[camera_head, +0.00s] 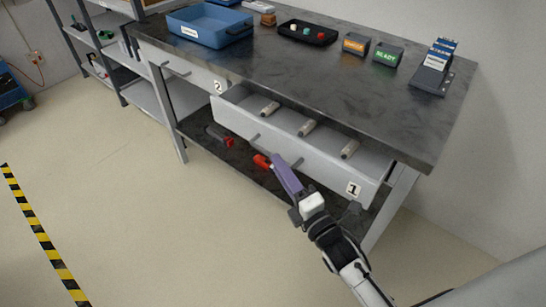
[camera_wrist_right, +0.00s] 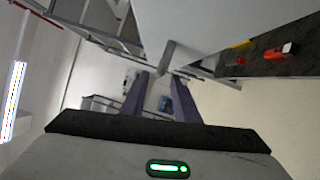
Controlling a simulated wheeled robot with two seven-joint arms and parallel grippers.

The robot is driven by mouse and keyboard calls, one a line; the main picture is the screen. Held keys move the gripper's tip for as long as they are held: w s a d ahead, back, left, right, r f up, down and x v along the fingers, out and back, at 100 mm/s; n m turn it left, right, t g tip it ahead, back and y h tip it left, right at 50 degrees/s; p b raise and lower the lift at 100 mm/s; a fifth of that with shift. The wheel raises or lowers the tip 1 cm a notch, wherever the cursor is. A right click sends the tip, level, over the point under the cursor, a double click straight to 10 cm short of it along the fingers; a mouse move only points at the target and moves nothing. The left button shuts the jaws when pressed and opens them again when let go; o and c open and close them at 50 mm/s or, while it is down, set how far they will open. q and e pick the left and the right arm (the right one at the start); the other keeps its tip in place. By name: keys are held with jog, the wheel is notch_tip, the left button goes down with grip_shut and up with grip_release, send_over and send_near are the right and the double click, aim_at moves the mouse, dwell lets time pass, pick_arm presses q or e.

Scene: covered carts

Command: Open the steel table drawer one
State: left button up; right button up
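The steel table (camera_head: 330,60) has a dark top and two white drawers. Drawer one (camera_head: 310,158), labelled 1, is pulled out and shows three grey cylindrical items inside. Its thin handle (camera_head: 254,138) is on the front face. My right gripper (camera_head: 276,160) has purple fingers and is just in front of that face, near the handle. In the right wrist view its fingers (camera_wrist_right: 160,88) stand apart with nothing visibly held between them. A grey bracket-like part, perhaps the handle (camera_wrist_right: 172,55), shows beyond the tips. Whether they touch it is unclear. My left gripper is not in view.
Drawer two (camera_head: 185,68) is closed. A blue bin (camera_head: 210,27), a black tray (camera_head: 307,32) and small labelled boxes (camera_head: 387,54) stand on the tabletop. Red-ended tools (camera_head: 226,141) lie on the lower shelf. The floor in front is clear.

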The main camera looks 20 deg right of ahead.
aim_at(271, 154)
jog(key=s, duration=0.3)
jog(key=s+d, duration=0.1)
jog(key=s, duration=0.1)
jog(key=shift+f, duration=0.2)
jog(key=shift+w+a, duration=0.1)
